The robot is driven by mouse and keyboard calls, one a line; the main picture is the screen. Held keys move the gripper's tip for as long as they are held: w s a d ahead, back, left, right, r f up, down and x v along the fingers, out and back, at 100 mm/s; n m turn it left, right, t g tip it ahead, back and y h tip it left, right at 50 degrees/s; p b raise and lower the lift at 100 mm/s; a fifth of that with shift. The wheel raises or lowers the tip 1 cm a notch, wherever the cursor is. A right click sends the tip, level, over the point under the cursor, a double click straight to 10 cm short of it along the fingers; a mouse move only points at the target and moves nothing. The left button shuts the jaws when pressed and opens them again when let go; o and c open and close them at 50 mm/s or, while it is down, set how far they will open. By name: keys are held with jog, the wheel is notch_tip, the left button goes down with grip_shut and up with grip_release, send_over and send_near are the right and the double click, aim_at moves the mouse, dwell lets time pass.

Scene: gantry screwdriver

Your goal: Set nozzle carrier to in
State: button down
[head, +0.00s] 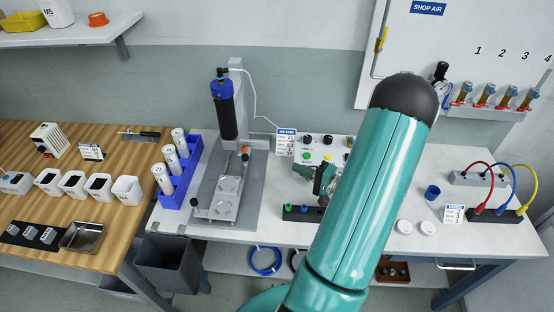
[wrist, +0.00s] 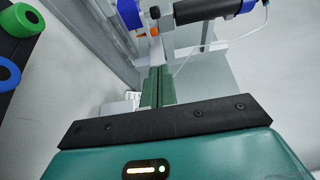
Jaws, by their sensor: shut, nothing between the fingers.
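The gantry screwdriver station (head: 262,200) stands left of centre on the white bench, with a black driver body (head: 226,118) under a blue cap on its upright post. A pale sliding plate (head: 228,192) lies on its base, with a black ball knob (head: 194,202) at its front left. An orange knob (head: 245,150) sits by the post. I cannot tell which part is the nozzle carrier. In the wrist view, the driver (wrist: 205,10) and orange knob (wrist: 154,31) are beyond my gripper (wrist: 157,72). Its green fingers are together and empty, right of the station and apart from it.
A blue rack (head: 178,180) of white bottles stands left of the station. A black block with coloured rings (head: 303,213) lies below my gripper in the head view. A button panel (head: 318,148) stands behind. My arm hides part of the bench.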

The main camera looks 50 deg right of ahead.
send_near(246, 160)
jog(key=w+d, duration=0.2)
jog(key=w, duration=0.4)
jog(key=shift+w+a, duration=0.45)
jog(key=shift+w, duration=0.05)
jog(key=shift+w+a, duration=0.75)
jog(key=shift+w, duration=0.25)
jog(key=shift+w+a, duration=0.8)
jog(key=shift+w, duration=0.2)
jog(key=shift+r, duration=0.1)
jog(key=shift+w, duration=0.1)
